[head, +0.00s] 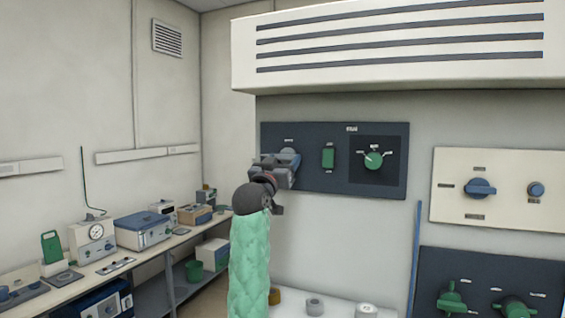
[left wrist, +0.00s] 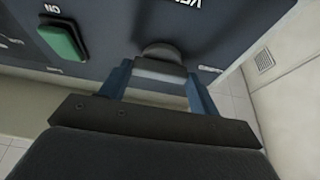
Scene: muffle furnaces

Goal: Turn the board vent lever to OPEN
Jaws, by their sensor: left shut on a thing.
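The dark board (head: 310,182) is on the wall in the middle of the head view. My left gripper (head: 290,160) is at the control on the board's left end and mostly hides it there. In the left wrist view, the blue fingers of my left gripper (left wrist: 160,85) stand on both sides of a dark, rounded lever (left wrist: 162,52) with a pale grey lower face, and are shut on it. Which mark the lever points at is hidden or too small to read. My right gripper is in neither view.
Right of the lever on the board are a green switch (head: 328,157) and a green knob (head: 374,160). A white hood (head: 390,50) overhangs above. A cream panel (head: 500,205) and a lower dark panel (head: 480,270) are at right. A bench (head: 150,250) with instruments runs along the left wall.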

